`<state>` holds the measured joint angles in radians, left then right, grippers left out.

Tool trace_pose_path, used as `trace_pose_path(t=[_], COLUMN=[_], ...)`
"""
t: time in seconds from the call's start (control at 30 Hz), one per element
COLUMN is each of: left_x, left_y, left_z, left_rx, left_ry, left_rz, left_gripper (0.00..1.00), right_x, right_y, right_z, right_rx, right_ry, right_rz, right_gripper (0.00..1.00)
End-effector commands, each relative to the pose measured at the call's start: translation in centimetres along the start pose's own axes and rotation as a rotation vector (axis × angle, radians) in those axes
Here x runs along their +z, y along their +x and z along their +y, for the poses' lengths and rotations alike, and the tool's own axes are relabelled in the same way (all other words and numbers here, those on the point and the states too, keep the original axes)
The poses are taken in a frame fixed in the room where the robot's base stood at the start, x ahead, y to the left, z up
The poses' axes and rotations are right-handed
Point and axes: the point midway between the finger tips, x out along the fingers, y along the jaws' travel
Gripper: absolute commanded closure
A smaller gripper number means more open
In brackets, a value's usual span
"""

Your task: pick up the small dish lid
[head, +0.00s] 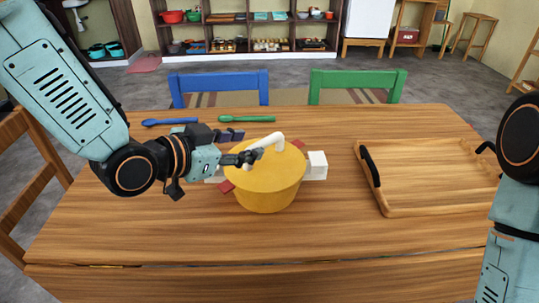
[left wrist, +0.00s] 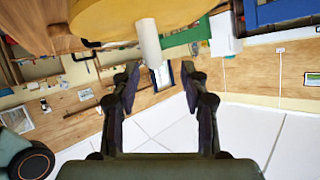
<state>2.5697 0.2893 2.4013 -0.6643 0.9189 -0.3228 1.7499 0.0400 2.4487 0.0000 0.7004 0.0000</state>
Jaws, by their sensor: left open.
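A round yellow dish (head: 268,197) stands on the wooden table, covered by a yellow lid (head: 282,168) with a white bar handle (head: 268,141). In the left wrist view the yellow round shape (left wrist: 110,15) is at the top, and the white handle (left wrist: 148,42) sticks out towards the fingers. My left gripper (head: 251,155) is above the lid's left part, close to the handle. Its fingers (left wrist: 160,75) are apart with nothing held between them; whether one touches the handle is unclear. My right gripper is out of view; only my right arm shows.
A wooden tray (head: 430,200) with dark handles lies at the right of the table. A blue spoon (head: 170,122) and a green spoon (head: 246,119) lie behind the dish. The table front is clear.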

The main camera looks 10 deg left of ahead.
Motion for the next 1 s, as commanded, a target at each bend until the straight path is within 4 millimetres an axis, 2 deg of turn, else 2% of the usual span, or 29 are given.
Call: trace_pose_path(t=[0.1, 0.33, 0.57, 1.0], left_x=[0.1, 0.2, 0.1, -0.3], left_y=[0.0, 1.6, 2.4, 7.1], left_z=[0.1, 0.3, 0.5, 0.8], left_rx=[0.0, -0.001, 0.0, 0.0], left_ry=[0.0, 0.002, 0.0, 0.002], left_rz=[0.0, -0.004, -0.002, -0.002], left_gripper=[0.55, 0.55, 0.55, 0.55], right_x=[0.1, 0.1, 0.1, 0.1], right_y=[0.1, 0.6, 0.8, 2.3], right_z=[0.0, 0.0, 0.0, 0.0], right_rx=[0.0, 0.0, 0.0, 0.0], right_ry=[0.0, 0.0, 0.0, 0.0], right_rz=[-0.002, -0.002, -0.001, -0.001], right_gripper=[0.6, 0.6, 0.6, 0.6])
